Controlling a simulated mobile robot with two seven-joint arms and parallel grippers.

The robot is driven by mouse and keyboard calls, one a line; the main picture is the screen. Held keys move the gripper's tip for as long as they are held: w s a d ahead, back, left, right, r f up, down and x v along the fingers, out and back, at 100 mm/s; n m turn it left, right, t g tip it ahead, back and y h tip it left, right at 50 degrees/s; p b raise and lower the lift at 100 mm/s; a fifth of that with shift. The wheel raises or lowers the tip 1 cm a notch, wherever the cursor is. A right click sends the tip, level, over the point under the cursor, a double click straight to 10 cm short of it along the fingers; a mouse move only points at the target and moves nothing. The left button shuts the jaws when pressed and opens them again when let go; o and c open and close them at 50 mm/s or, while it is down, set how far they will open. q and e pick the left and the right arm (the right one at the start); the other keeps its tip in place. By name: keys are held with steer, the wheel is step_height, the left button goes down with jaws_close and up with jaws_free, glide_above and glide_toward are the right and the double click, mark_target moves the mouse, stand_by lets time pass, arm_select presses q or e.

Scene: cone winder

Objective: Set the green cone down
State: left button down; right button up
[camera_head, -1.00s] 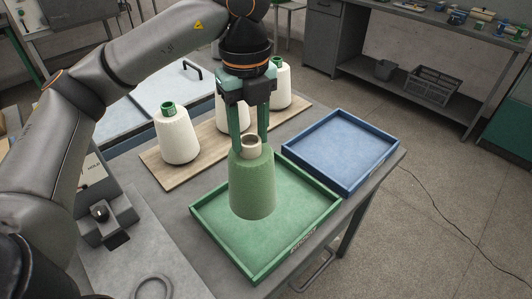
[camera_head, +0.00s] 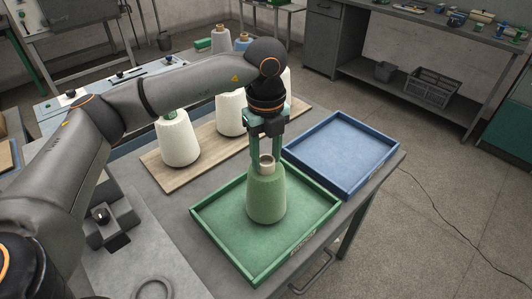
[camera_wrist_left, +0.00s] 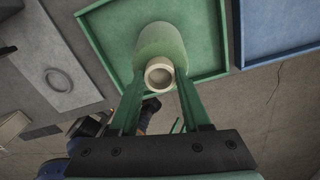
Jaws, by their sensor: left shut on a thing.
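The green cone (camera_head: 266,193) is upright over the green tray (camera_head: 215,232), with its beige top tube (camera_head: 267,163) uppermost. Its base appears to be at the tray floor, but I cannot tell for sure that it touches. My left gripper (camera_head: 267,160) comes down from above and is shut on the cone's top. In the left wrist view the two green fingers (camera_wrist_left: 159,82) sit on either side of the beige tube of the green cone (camera_wrist_left: 162,42). My right gripper is not in view.
A blue tray (camera_head: 376,167) lies right of the green tray, empty. White cones (camera_head: 178,140) stand on a wooden board (camera_head: 163,177) behind. The green tray's floor around the cone is bare.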

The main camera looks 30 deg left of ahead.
arm_select(q)
steer(key=c, duration=0.8)
jaws_free()
steer(key=shift+f, duration=0.2)
steer(key=shift+c, duration=0.2)
steer(key=o, duration=0.5)
steer(key=shift+r, duration=0.1)
step_height(320, 180, up, 12)
steer(key=shift+r, duration=0.15)
